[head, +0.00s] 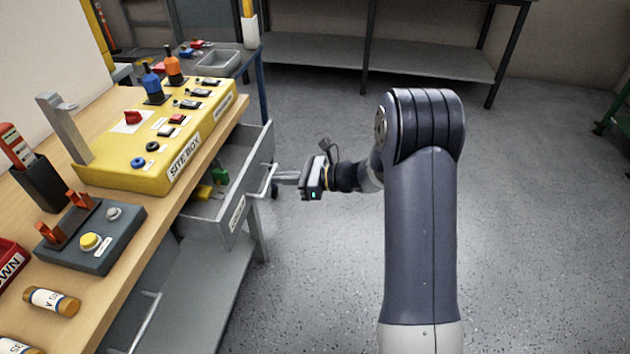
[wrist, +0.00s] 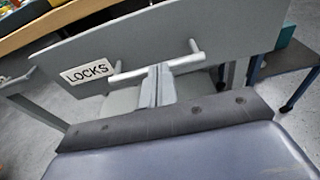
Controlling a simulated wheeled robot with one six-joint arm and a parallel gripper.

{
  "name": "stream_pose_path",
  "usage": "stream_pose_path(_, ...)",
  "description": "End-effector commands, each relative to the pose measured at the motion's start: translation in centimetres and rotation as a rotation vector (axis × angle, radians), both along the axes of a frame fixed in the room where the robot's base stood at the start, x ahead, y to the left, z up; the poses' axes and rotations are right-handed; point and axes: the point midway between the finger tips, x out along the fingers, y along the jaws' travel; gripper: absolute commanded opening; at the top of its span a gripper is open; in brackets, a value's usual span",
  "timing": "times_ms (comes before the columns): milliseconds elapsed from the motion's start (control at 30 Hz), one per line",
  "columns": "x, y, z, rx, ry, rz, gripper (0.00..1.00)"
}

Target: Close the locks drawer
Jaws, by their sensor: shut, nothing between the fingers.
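The locks drawer (head: 238,215) is a grey drawer under the workbench, pulled open to the right in the head view. Green and yellow items lie inside it. Its front with the LOCKS label (wrist: 88,72) faces me in the wrist view. A bar handle (wrist: 155,66) runs across that front; it also shows in the head view (head: 268,181). My gripper (head: 284,177) is shut and empty, with its fingertips (wrist: 158,82) at the handle. I cannot tell whether they touch it.
The wooden workbench (head: 100,290) carries a yellow site box (head: 150,160), a grey button box (head: 92,232) and cylinders near the front. A grey shelf (head: 200,300) lies below the drawer. The floor (head: 520,220) to the right is clear.

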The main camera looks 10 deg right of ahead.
Motion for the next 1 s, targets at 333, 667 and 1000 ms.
stream_pose_path(333,2.4,7.8,-0.1,0.0,0.0,0.003,0.0)
stream_pose_path(667,3.6,11.0,0.0,0.001,0.0,0.001,0.0)
stream_pose_path(1000,3.8,11.6,0.2,0.003,-0.003,-0.001,0.0)
